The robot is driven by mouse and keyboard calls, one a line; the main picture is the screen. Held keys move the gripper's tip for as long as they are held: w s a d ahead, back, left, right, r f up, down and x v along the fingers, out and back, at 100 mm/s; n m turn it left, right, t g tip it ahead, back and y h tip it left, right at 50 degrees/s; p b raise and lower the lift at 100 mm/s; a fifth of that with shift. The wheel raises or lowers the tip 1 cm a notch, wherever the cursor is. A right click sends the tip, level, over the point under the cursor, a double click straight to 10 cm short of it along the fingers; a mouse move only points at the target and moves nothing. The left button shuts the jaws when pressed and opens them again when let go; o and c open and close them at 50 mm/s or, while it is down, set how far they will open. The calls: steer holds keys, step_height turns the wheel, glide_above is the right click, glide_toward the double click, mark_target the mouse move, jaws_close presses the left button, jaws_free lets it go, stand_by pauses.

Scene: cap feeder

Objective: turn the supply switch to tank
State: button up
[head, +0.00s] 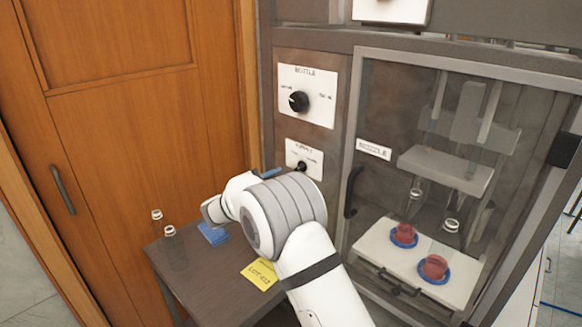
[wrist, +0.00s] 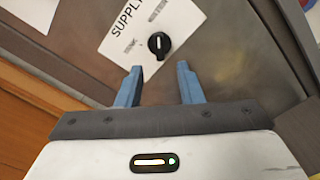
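The supply switch is a small black knob (wrist: 159,44) with a white pointer line, on a white plate marked SUPPLY (wrist: 135,30) on the metal panel. In the head view the knob (head: 301,166) shows just above my arm. The position words on its plate are too small to read. My gripper (wrist: 160,85) has its two blue fingers apart with nothing between them. The knob lies beyond the fingertips, about midway between them, and looks untouched. In the head view my wrist hides most of the gripper.
A larger selector knob (head: 299,101) sits above the supply plate. To the right is a glass-fronted cabinet (head: 357,120) with a black handle (head: 352,192) and red pieces on blue rings inside. A dark table (head: 190,270) holds clear bottles (head: 170,232), a blue item (head: 212,233) and a yellow note (head: 261,274).

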steer(key=p+x, duration=0.1)
steer(key=x, duration=0.5)
steer(key=shift+w+d, duration=0.25)
steer(key=shift+r, duration=0.1)
steer(key=shift+c, duration=0.4)
jaws_close()
